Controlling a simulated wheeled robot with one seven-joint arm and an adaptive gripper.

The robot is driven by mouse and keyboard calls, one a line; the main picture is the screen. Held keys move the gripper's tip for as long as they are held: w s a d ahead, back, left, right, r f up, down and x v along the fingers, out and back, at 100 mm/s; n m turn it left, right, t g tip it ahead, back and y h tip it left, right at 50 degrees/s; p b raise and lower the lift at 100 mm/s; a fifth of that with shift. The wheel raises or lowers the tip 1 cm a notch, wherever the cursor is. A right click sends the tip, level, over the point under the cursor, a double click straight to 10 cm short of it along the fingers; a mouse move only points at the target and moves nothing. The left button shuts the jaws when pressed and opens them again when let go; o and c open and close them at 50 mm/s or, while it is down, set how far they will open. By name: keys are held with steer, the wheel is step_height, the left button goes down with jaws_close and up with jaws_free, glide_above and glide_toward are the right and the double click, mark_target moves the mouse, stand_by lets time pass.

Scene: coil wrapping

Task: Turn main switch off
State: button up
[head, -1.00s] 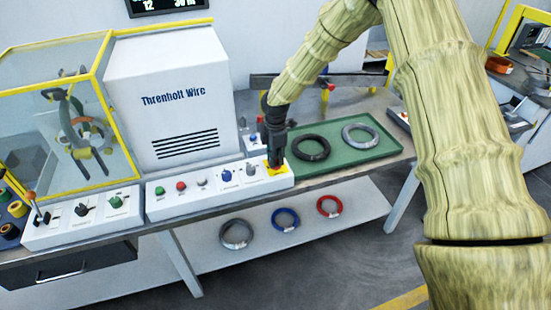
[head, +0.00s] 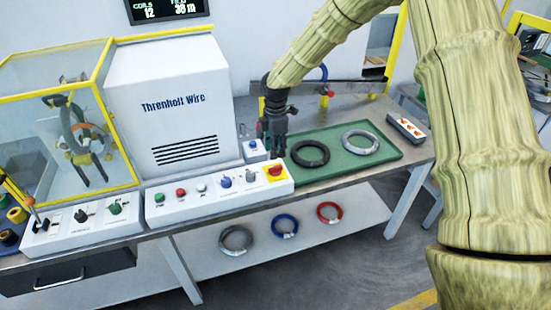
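The main switch (head: 275,171) is the red knob on a yellow plate at the right end of the white control panel (head: 215,201). It is now in plain view, but its pointing angle is too small to read. My gripper (head: 275,150) hangs from the bamboo-patterned arm just above and behind the switch, apart from it, near the left edge of the green tray. It points down and appears empty. The fingers are small and dark, and I cannot tell how far apart they are.
The panel also carries green, red, white, blue and grey controls. The green tray (head: 380,157) holds a black coil (head: 311,153) and a grey coil (head: 361,142). A small box with a blue button (head: 253,145) stands behind the panel. The white machine housing (head: 170,105) rises at the left.

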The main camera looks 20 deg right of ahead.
steer(key=shift+r, duration=2.15)
